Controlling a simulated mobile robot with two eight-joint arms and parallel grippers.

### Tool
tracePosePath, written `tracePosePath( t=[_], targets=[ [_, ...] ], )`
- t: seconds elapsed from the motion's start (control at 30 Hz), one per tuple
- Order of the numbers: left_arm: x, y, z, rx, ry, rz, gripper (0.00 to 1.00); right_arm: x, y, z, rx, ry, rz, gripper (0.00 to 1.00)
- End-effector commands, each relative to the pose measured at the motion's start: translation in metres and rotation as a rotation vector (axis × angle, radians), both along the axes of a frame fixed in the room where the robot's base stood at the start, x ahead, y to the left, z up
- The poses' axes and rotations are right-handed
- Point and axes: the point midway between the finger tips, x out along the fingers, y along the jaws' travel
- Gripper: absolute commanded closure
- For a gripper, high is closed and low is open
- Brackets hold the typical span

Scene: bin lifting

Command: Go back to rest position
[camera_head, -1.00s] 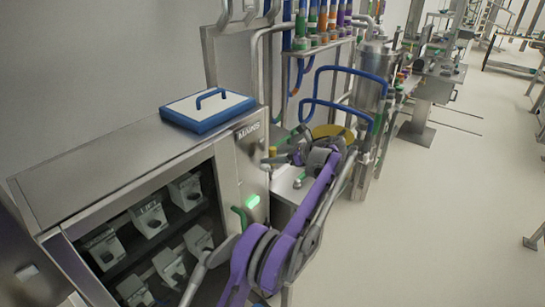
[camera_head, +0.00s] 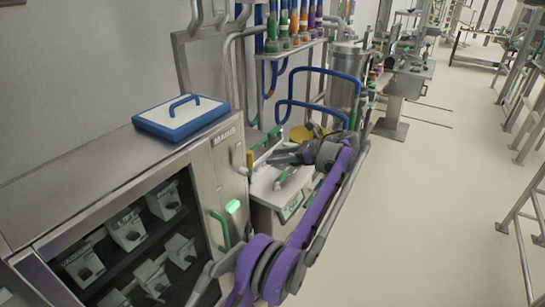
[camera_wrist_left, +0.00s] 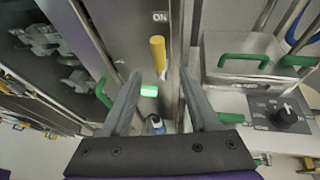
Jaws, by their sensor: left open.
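My left gripper (camera_head: 280,158) is at the end of the purple arm, beside the right front edge of the steel cabinet (camera_head: 110,185). It also shows in the left wrist view (camera_wrist_left: 160,82), where its two grey fingers are spread with nothing held between them. A yellow handle (camera_wrist_left: 158,54) and a lit green indicator (camera_wrist_left: 149,90) on the cabinet front show behind the gap. Several grey bins (camera_head: 127,232) sit on shelves inside the cabinet, behind its front frame. My right gripper is not in view.
A white and blue lid with a handle (camera_head: 182,117) lies on the cabinet top. A low steel unit with green handles (camera_head: 270,188) stands right of the cabinet. A steel tank (camera_head: 345,80) with blue hoses stands behind. The floor (camera_head: 430,190) to the right is clear up to metal frames.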

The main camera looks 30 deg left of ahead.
Motion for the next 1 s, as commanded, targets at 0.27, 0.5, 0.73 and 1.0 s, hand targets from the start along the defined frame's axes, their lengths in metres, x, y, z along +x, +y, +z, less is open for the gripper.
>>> tracePosePath(
  t=[0.27,0.5,0.73,1.0],
  targets=[
    [0.000,0.000,-0.001,0.000,0.000,0.000,0.39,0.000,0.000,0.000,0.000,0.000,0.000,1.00],
    [-0.005,0.000,0.003,-0.024,-0.030,0.002,0.39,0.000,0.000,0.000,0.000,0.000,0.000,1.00],
    [-0.043,-0.012,0.008,-0.201,-0.267,0.039,0.39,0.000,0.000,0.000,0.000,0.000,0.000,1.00],
    [-0.126,-0.044,-0.006,-0.486,-0.621,0.188,0.39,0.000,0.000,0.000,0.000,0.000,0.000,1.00]
  ],
)
